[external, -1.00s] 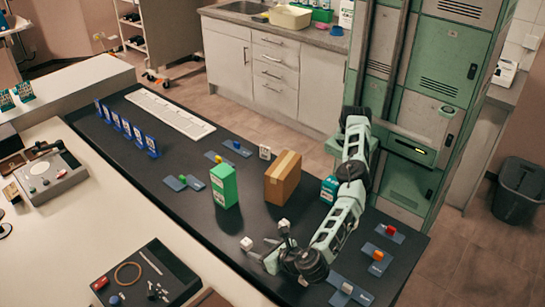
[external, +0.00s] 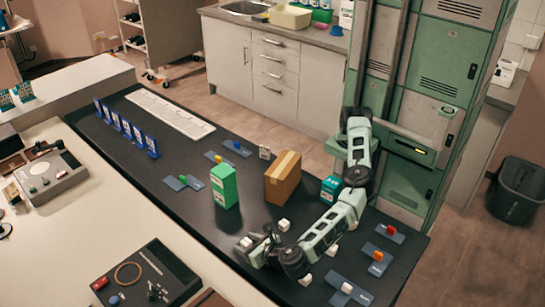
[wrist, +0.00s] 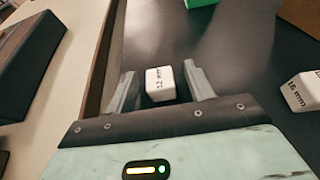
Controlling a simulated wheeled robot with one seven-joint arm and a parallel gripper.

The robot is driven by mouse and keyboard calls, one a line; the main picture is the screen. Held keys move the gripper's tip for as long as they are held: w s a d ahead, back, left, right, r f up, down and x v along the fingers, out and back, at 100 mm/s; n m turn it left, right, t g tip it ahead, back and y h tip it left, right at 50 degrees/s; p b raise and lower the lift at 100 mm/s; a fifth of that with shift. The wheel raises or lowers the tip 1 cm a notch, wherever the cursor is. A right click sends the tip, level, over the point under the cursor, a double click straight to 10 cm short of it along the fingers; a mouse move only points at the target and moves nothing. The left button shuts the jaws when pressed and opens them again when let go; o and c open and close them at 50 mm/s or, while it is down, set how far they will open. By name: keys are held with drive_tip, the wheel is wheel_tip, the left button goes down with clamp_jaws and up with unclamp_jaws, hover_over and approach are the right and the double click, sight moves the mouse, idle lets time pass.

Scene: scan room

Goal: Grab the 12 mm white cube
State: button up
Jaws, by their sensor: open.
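The white cube marked 12 mm (wrist: 160,84) sits on the dark bench top between the two fingers of my gripper (wrist: 158,72) in the wrist view. The jaws are open, with a visible gap on each side of the cube. In the external view my gripper (external: 249,242) is low over the front of the bench, and the cube (external: 246,241) shows partly between its fingers. A white cube marked 16 mm (wrist: 301,91) lies to the right, outside the fingers.
A green box (external: 224,187) and a brown carton (external: 283,178) stand behind my gripper. Another white cube (external: 305,279) lies close to my wrist. Blue pads with coloured blocks (external: 379,257) lie at right.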

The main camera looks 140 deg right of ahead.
drive_tip(key=shift+c, duration=0.3)
drive_tip(key=c, duration=1)
